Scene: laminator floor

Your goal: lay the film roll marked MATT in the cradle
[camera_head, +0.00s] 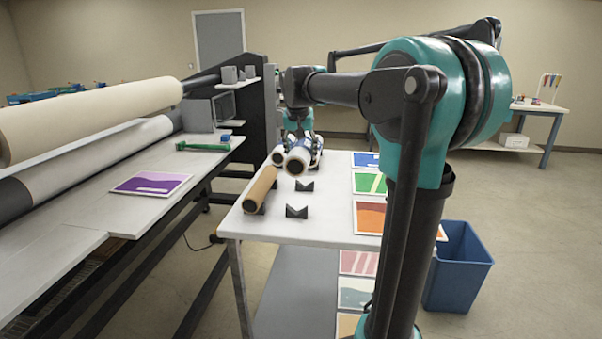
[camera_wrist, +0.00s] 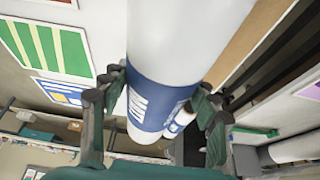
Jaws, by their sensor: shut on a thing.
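My gripper (camera_head: 302,140) is shut around the middle of a white film roll (camera_head: 297,161). In the wrist view the roll (camera_wrist: 190,35) runs between my gripper's fingers (camera_wrist: 160,95). Its blue label (camera_wrist: 150,97) carries white lettering that looks like MATT, turned sideways and partly hidden. In the head view the roll's near end faces the camera, just beyond the cradle. The cradle is two black V-shaped supports, a far one (camera_head: 304,186) and a near one (camera_head: 297,212), both empty. Whether the roll touches anything below is hard to tell.
A brown roll (camera_head: 260,189) lies left of the cradle. Another pale roll (camera_head: 278,156) is close left of the held one; a blue-labelled roll (camera_wrist: 181,122) shows in the wrist view. Colored prints (camera_head: 369,183) line the white table's right side. The laminator (camera_head: 85,110) stands left.

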